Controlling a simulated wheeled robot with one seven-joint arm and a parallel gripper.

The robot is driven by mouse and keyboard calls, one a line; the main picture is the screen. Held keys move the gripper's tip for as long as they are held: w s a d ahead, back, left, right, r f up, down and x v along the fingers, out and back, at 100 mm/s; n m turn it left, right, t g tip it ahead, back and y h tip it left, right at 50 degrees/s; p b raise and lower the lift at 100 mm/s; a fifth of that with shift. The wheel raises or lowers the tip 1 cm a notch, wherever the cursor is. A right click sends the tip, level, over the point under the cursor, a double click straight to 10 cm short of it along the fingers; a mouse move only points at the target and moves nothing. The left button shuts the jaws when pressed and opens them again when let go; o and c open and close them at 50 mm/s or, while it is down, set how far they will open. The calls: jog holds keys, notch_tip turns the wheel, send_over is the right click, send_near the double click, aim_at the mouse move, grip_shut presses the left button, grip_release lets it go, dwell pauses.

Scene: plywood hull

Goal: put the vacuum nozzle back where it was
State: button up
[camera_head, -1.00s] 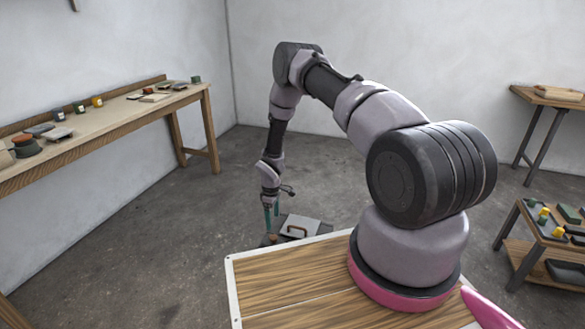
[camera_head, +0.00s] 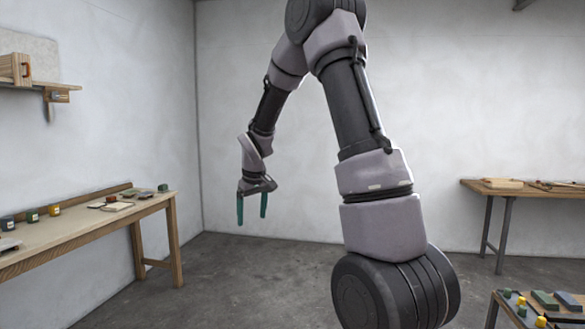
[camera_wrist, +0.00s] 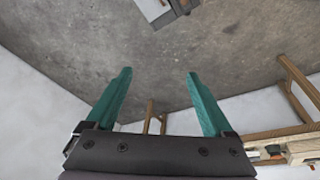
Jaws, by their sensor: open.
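I cannot make out a vacuum nozzle in either view. My gripper (camera_head: 251,220) hangs in the air in the head view, its two teal fingers pointing down and spread apart with nothing between them. In the wrist view my gripper (camera_wrist: 158,73) is also open and empty, with bare floor showing between and beyond the fingers.
A wooden bench (camera_head: 85,234) with jars and small blocks runs along the left wall. A shelf (camera_head: 35,88) hangs above it. Another bench (camera_head: 530,191) stands at the back right, and a low cart (camera_head: 570,318) at the lower right. The middle floor is clear.

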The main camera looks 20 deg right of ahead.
jog(key=s+d+r+m+t, duration=0.2)
jog(key=s+r+m, duration=0.2)
jog(key=s+r, duration=0.9)
jog(key=s+r+m+t+y, duration=0.1)
jog(key=s+r, duration=0.2)
jog(key=s, duration=0.5)
jog(key=s+a+r+m+t+y, duration=0.1)
jog(key=s+r+m, duration=0.1)
jog(key=s, duration=0.6)
jog(key=shift+s+r, duration=0.15)
jog(key=shift+r, duration=0.45)
